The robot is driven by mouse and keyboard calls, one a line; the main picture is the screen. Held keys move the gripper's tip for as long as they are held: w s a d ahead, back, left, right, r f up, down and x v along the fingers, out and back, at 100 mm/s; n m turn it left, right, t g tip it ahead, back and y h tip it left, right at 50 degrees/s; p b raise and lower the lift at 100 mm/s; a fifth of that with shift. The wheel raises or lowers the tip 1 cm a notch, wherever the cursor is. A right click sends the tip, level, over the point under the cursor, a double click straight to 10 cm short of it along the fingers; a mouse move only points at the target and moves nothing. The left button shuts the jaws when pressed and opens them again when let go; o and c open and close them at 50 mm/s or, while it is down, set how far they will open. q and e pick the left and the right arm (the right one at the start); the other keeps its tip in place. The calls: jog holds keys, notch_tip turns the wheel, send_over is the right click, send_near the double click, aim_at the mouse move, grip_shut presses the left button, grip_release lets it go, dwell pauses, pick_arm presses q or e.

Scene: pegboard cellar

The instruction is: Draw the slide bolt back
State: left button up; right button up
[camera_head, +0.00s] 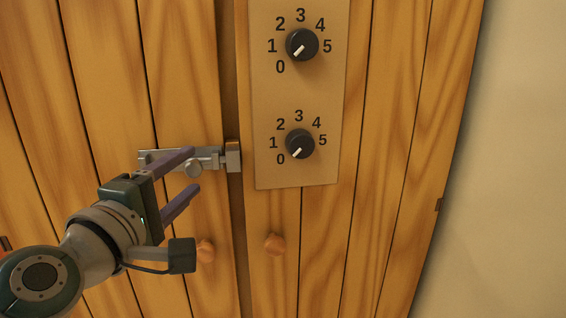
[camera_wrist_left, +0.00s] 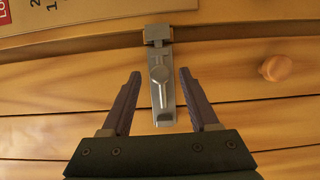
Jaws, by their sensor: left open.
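The slide bolt (camera_head: 209,156) is a grey metal bolt mounted across the gap between two wooden doors. Its bar reaches into the catch (camera_head: 233,156) on the right-hand door. A round knob (camera_head: 194,170) sticks out from the bolt. My left gripper (camera_head: 193,169) is open, with its two purple-grey fingers pointing at the bolt. In the left wrist view the fingers stand on either side of the bolt's knob (camera_wrist_left: 158,74) and plate, apart from them. The upper finger hides part of the bolt plate in the head view. My right gripper is not in view.
A panel (camera_head: 297,100) with two black dials, both pointing near 0, is fixed to the right-hand door. A plain wall (camera_head: 510,160) lies at the right.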

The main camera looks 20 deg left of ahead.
pick_arm(q)
jog(key=shift+w+a, duration=0.2)
jog(key=shift+w, duration=1.1)
grip_shut()
dwell(0.5)
